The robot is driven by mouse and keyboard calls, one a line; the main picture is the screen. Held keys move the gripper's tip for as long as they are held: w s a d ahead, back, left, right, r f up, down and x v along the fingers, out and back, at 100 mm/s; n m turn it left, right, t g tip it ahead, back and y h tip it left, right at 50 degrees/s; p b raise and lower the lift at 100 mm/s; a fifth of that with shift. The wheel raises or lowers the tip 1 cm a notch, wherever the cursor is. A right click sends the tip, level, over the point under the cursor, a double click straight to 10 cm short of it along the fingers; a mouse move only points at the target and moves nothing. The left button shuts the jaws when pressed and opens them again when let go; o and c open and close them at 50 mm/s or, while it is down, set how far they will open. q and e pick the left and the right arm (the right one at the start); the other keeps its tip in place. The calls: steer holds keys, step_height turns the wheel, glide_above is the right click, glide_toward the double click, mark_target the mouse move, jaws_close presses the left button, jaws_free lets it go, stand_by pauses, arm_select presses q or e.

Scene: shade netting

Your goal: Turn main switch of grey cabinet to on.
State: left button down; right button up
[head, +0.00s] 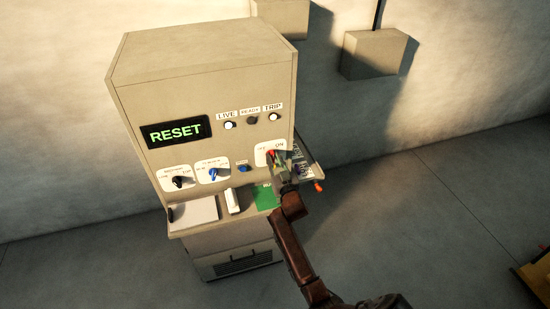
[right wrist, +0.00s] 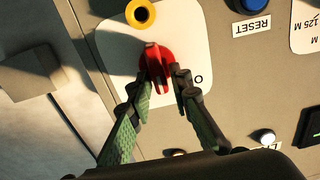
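The grey cabinet (head: 200,95) looks beige in this light and stands against the wall. Its red main switch (head: 270,153) is on a white plate at the right of the front, with an ON label above it and a partly hidden label to its left. In the right wrist view, the red switch (right wrist: 157,62) has a raised handle. My right gripper (right wrist: 163,84) is at the switch, its fingers apart on either side of the handle's near end. Firm contact on both sides does not show. In the head view, my right gripper (head: 283,165) partly covers the plate. My left gripper is out of view.
A yellow-ringed part (right wrist: 140,13) sits close to the switch. A shelf below holds a paper pad (head: 193,212), a white block (head: 232,201) and a green card (head: 266,197).

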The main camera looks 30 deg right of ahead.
steer(key=shift+c, duration=0.4)
jaws_close()
steer(key=shift+d, duration=0.25)
steer(key=shift+w+a, duration=0.1)
steer(key=shift+a, duration=0.1)
steer(key=shift+d+f+m+p, duration=0.15)
steer(key=shift+m+p, duration=0.95)
steer(key=shift+m, duration=1.1)
steer(key=shift+d+f+m+p, duration=0.1)
steer(key=shift+d+m+p, duration=0.15)
steer(key=shift+m+p, duration=1.4)
steer(key=shift+m+b, duration=0.5)
steer(key=shift+m, duration=0.25)
